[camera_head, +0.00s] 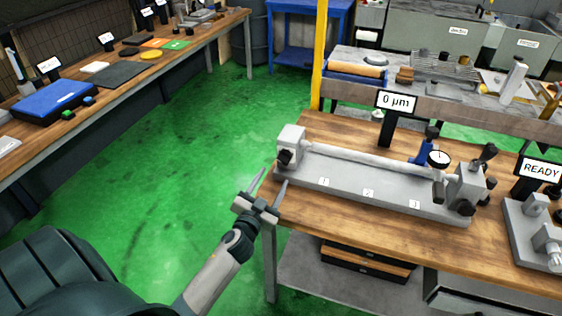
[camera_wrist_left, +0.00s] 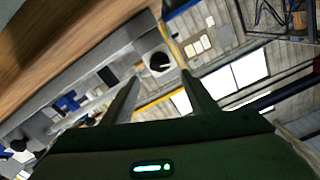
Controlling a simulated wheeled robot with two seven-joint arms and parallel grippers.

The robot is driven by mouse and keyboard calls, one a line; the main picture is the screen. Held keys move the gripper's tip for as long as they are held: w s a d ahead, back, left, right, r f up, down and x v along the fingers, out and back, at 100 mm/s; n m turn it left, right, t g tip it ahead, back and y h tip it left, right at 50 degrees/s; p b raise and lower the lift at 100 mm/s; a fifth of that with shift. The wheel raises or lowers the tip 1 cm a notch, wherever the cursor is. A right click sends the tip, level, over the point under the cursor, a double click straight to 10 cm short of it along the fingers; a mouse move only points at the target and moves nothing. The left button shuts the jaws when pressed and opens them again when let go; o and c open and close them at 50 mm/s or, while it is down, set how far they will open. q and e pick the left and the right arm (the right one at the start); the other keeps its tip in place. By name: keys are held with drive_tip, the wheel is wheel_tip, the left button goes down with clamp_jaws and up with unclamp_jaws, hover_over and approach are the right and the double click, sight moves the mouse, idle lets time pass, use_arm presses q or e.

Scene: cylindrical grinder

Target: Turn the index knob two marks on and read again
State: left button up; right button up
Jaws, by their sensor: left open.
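The grinder fixture (camera_head: 340,178) lies along the wooden bench, a long grey base with a pale bar between two end blocks. A black knob (camera_head: 284,157) sits on its left end block (camera_head: 291,137); it also shows in the left wrist view as a dark round knob (camera_wrist_left: 160,62). A display (camera_head: 396,102) behind the fixture reads "0 µm". A dial gauge (camera_head: 439,159) stands near the right end. My left gripper (camera_head: 273,180) is open and empty, just in front of and left of the knob, apart from it. My right gripper is out of view.
A "READY" sign (camera_head: 541,169) stands at the right above another grey device (camera_head: 535,235). A yellow post (camera_head: 319,55) rises behind the bench. Green floor (camera_head: 170,160) is clear to the left.

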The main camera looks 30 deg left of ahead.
sight(282, 162)
use_arm(q)
drive_tip(key=p+x, duration=0.1)
drive_tip(key=x, duration=0.7)
drive_tip(key=shift+w+a, duration=0.1)
drive_tip(key=shift+w, duration=0.15)
drive_tip(key=c, duration=1.1)
